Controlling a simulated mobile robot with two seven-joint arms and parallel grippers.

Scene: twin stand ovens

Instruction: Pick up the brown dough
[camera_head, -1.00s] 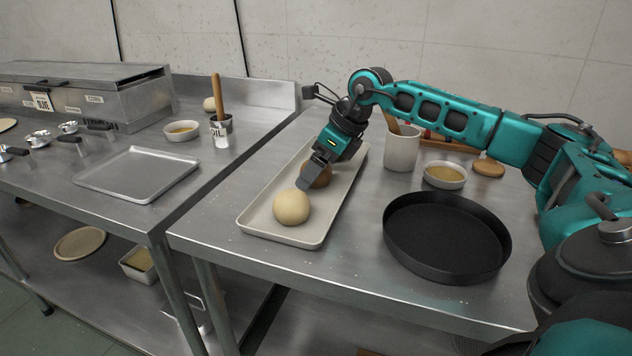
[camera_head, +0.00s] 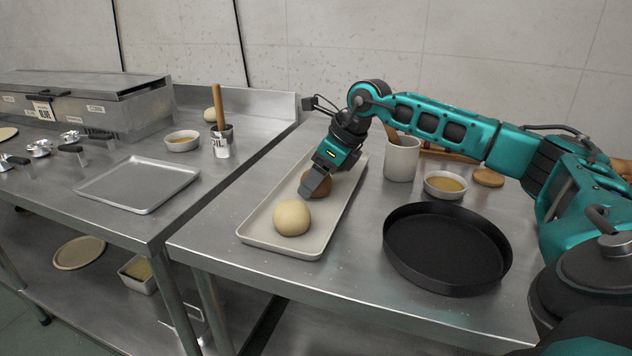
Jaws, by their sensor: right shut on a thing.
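The brown dough (camera_head: 324,187) is a round ball at the middle of a long pale tray (camera_head: 262,239) on the right-hand steel table. My right gripper (camera_head: 313,184) reaches down over the tray from the upper right and is shut on the brown dough, partly hiding it. The dough appears at tray level; I cannot tell whether it is clear of the tray. A cream dough ball (camera_head: 292,217) sits in the near part of the same tray, just in front of the gripper. My left gripper does not show.
A black round pan (camera_head: 447,249) stands right of the tray. Behind it are a white crock (camera_head: 401,159) and a bowl of yellow liquid (camera_head: 445,184). An empty metal tray (camera_head: 138,184) lies on the left table, beyond a gap.

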